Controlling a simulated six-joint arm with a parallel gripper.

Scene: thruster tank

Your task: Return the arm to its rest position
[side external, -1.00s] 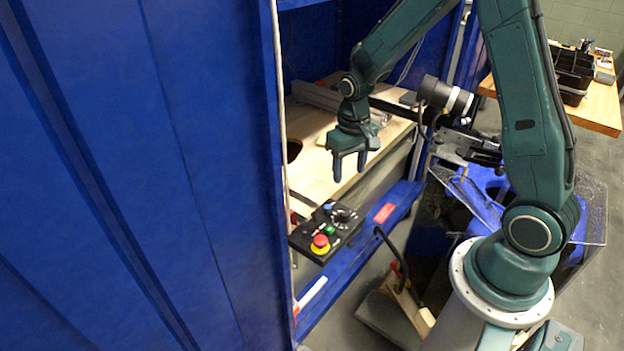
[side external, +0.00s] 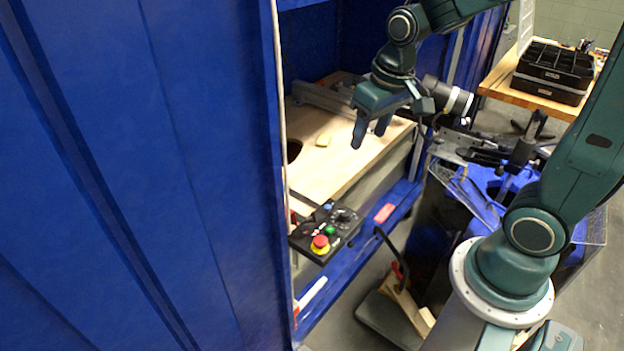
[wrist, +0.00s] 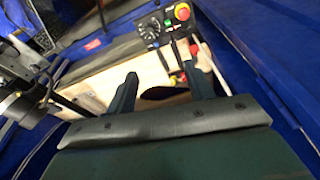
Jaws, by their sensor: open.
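My gripper (side external: 370,135) is open and empty in the side external view. It hangs in the air above the front right part of the wooden work surface (side external: 345,155), inside the opening of the blue enclosure. In the wrist view its two fingers (wrist: 162,97) are spread apart with nothing between them. A dark round hole (side external: 294,150) is in the wooden surface, and a small pale yellowish block (side external: 324,140) lies near it. The wrist view shows the hole partly behind the fingers.
A control box (side external: 327,232) with a red and yellow stop button is at the enclosure's front edge. A black and silver cylinder (side external: 448,97) is right of my gripper. Black trays (side external: 553,72) stand on a table behind. A tall blue panel (side external: 150,170) fills the left.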

